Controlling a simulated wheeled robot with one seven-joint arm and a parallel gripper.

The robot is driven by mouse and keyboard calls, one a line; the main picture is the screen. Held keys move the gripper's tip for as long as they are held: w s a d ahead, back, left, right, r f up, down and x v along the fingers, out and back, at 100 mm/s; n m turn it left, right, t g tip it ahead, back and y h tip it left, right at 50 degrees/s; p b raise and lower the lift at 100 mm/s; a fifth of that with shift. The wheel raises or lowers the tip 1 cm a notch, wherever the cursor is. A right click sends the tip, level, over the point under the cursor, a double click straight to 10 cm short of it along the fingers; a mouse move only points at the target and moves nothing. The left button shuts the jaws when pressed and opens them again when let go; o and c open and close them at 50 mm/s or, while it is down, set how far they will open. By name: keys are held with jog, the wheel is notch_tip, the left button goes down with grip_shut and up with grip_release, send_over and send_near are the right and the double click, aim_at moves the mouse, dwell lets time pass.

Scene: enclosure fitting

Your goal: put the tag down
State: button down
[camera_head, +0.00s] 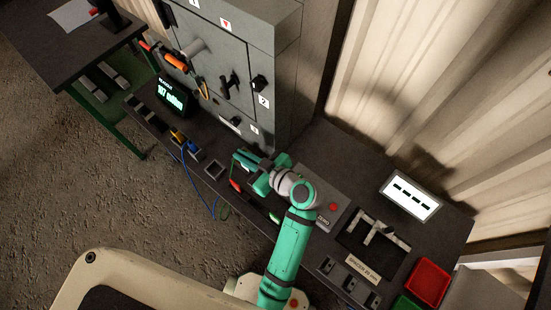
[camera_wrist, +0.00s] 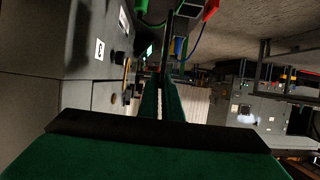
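My gripper (camera_head: 243,167) is over the dark bench in front of the grey cabinet, fingers pointing left in the head view. In the wrist view its two green fingers (camera_wrist: 161,105) lie close together with a narrow pale strip between them. I cannot tell whether that strip is a thin tag or the pale background. No tag can be clearly made out elsewhere. A small red piece (camera_head: 236,185) shows just below the gripper; I cannot tell what it is or whether it touches.
The grey cabinet (camera_head: 285,45) with numbered labels and handles rises behind the bench. A lit readout (camera_head: 173,96) and small sockets with a blue cable (camera_head: 187,165) are left. A white display (camera_head: 410,196), a black tray (camera_head: 350,239) and a red bin (camera_head: 429,283) are right.

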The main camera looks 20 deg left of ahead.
jog(key=shift+w+d+f, duration=1.15)
jog(key=shift+d+f, duration=0.1)
jog(key=shift+f, duration=0.65)
jog(key=shift+w+d+f, duration=1.15)
jog(key=shift+d+f, duration=0.15)
jog(key=shift+f, duration=0.6)
jog(key=shift+w+d+f, duration=1.15)
jog(key=shift+d+f, duration=0.1)
jog(key=shift+f, duration=0.65)
jog(key=c, duration=2.4)
grip_release()
jog(key=shift+f, duration=0.1)
jog(key=shift+o, duration=0.9)
